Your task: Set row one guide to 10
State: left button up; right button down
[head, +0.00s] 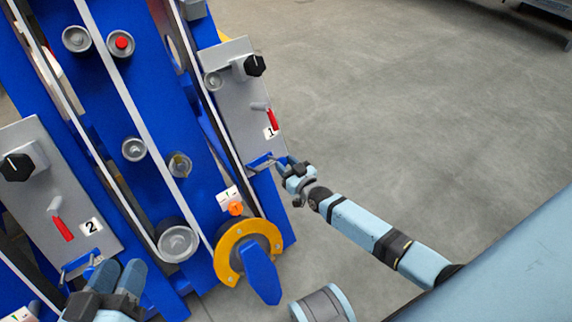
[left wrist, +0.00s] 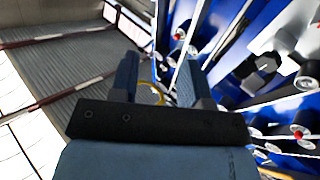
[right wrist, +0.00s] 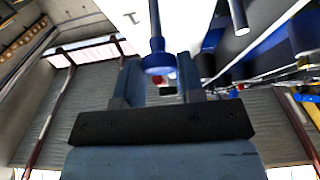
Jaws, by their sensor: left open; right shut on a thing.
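The row one panel (head: 240,100) is a grey plate marked "1", with a black knob (head: 255,66) and a red-tipped lever (head: 271,118). A blue handle (head: 262,161) sticks out at its lower end. My right gripper (head: 284,165) is shut on this handle. In the right wrist view a blue rod with a round collar (right wrist: 157,58) shows between the fingers. A small white scale label (head: 229,196) with an orange knob (head: 236,209) sits below; its numbers are too small to read. My left gripper (head: 118,272) is open and empty near the row two blue handle (head: 80,266).
The row two panel (head: 60,180), marked "2", stands at the left with its own black knob and red lever. A yellow ring with a blue arm (head: 262,275) lies between the grippers. Grey rollers line the blue frame. Open floor (head: 400,110) lies to the right.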

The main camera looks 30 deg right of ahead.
jog(key=shift+d+r+p, duration=0.15)
jog(key=shift+d+p, duration=0.15)
jog(key=shift+d, duration=0.15)
pick_arm(q)
jog(key=shift+r+t, duration=0.3)
jog(key=shift+r, duration=0.2)
pick_arm(e)
jog(key=c, duration=0.8)
grip_release()
pick_arm(q)
notch_tip(320, 180, up, 7)
jog(key=t+p, duration=0.2)
jog(key=p, duration=0.2)
jog(key=shift+a+n+t, duration=0.3)
jog(key=shift+n+t, duration=0.1)
pick_arm(e)
jog(key=s, duration=0.4)
jog(key=s+d, duration=0.1)
jog(key=s, duration=0.4)
jog(key=s+d, duration=0.1)
jog(key=s, duration=0.3)
jog(key=shift+s, duration=0.3)
pick_arm(q)
jog(key=shift+s+f, duration=0.1)
pick_arm(e)
jog(key=shift+f, duration=0.2)
